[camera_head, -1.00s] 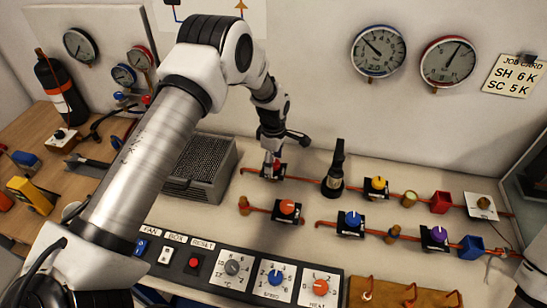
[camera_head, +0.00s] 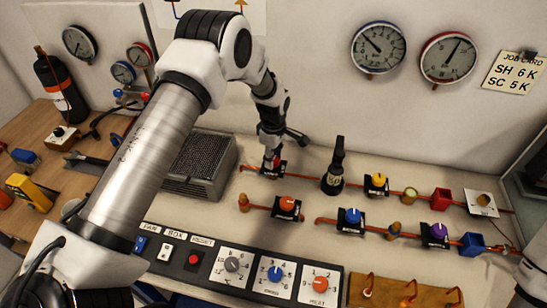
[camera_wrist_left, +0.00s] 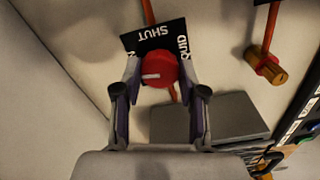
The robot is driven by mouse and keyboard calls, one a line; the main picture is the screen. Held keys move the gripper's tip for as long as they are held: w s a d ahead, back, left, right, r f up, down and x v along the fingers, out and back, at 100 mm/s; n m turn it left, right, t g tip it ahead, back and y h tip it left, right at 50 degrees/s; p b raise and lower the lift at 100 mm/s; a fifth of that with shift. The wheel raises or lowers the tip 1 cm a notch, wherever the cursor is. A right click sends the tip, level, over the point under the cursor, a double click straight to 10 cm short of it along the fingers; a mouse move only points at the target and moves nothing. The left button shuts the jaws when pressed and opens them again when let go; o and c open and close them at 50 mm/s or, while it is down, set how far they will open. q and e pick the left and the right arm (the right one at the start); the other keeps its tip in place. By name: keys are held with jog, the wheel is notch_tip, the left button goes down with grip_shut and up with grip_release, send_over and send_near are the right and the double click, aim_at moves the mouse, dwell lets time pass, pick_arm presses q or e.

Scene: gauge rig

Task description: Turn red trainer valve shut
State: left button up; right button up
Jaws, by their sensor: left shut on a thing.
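The red valve knob (camera_wrist_left: 163,68) sits on a black plate (camera_wrist_left: 152,36) lettered SHUT, which appears upside down in the left wrist view. The knob's white pointer line aims at the left of that picture, not at the word SHUT. My left gripper (camera_wrist_left: 158,71) is shut on the knob, one finger on each side. In the head view my left gripper (camera_head: 270,160) reaches down to this valve on the back pipe, and its fingers hide most of the knob. My right gripper is not in view.
A black bottle-shaped object (camera_head: 335,170) stands just right of the valve. A grey mesh-topped box (camera_head: 199,160) is to the left. Valves with orange (camera_head: 287,203), yellow (camera_head: 378,180), blue (camera_head: 353,216) and purple (camera_head: 439,230) knobs stand nearby. A control panel (camera_head: 209,263) lies in front.

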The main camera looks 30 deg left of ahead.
pick_arm(q)
jog(key=m+b, duration=0.1)
jog(key=m, duration=0.2)
jog(key=shift+s+f, duration=0.1)
jog(key=shift+f, duration=0.1)
jog(key=m+b, duration=0.1)
jog(key=m, duration=0.8)
jog(key=shift+b, duration=0.4)
jog(key=shift+m, duration=2.1)
jog(key=o, duration=1.1)
jog(key=shift+o, duration=0.2)
jog(key=shift+r, duration=0.15)
notch_tip(320, 180, up, 12)
